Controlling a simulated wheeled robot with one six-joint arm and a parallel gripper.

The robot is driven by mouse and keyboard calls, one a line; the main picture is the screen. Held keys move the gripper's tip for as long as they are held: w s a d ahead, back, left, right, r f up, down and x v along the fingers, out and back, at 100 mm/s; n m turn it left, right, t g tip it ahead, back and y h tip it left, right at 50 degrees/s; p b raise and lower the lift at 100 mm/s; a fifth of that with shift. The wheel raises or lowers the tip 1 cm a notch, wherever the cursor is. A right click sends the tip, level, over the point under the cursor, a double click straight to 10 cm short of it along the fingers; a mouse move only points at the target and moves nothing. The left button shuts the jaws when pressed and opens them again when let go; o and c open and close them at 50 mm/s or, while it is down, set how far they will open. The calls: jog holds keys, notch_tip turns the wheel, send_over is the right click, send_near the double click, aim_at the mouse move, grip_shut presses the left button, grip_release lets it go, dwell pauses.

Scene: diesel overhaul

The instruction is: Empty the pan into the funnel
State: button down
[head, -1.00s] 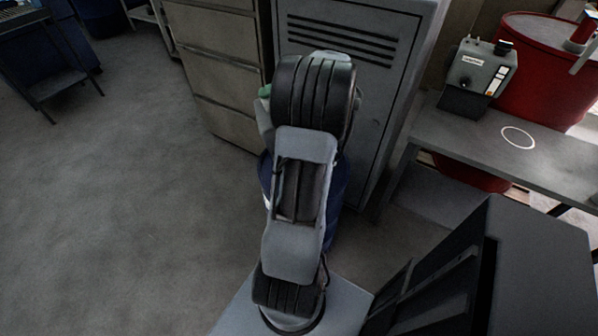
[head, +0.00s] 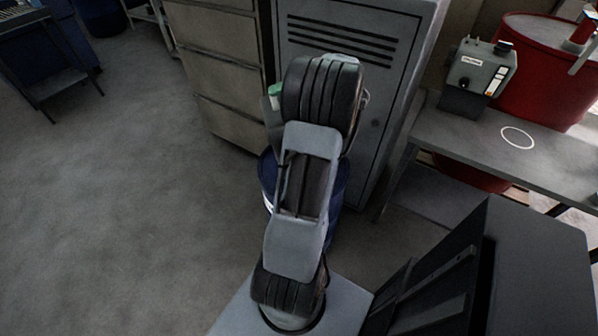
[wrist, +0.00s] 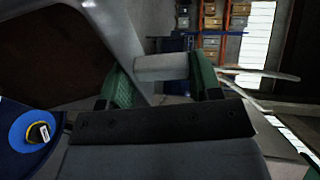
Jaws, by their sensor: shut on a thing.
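My gripper (wrist: 162,80) shows its two green fingers in the wrist view, shut on the grey handle (wrist: 160,67) of the pan. The pan (wrist: 122,28) has a grey wall and a dark brown inside at the upper left of the wrist view; it looks tilted. Whether liquid is in it I cannot tell. A blue drum (head: 340,192) stands behind my arm in the head view. My arm hides most of the pan in the head view.
A grey locker (head: 385,75) and a drawer cabinet (head: 220,75) stand close behind the drum. On the right, a bench (head: 455,135) carries a grey device (head: 478,75) beside a red drum (head: 540,75). The floor at left is open.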

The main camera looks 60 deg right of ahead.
jog(key=shift+s+d, duration=0.1)
jog(key=shift+s+d+r+t, duration=0.15)
jog(key=shift+s+d+t, duration=0.15)
jog(key=shift+s+d, duration=0.15)
dwell(0.4)
jog(key=shift+s+d+t+y+p, duration=0.3)
jog(key=shift+s+d+t+y, duration=0.1)
jog(key=shift+s+d+y, duration=0.15)
jog(key=shift+s, duration=0.1)
dwell(0.3)
jog(key=shift+s+d+t, duration=0.3)
jog(key=shift+s+d, duration=0.2)
jog(key=shift+d, duration=0.05)
jog(key=shift+s+d, duration=0.1)
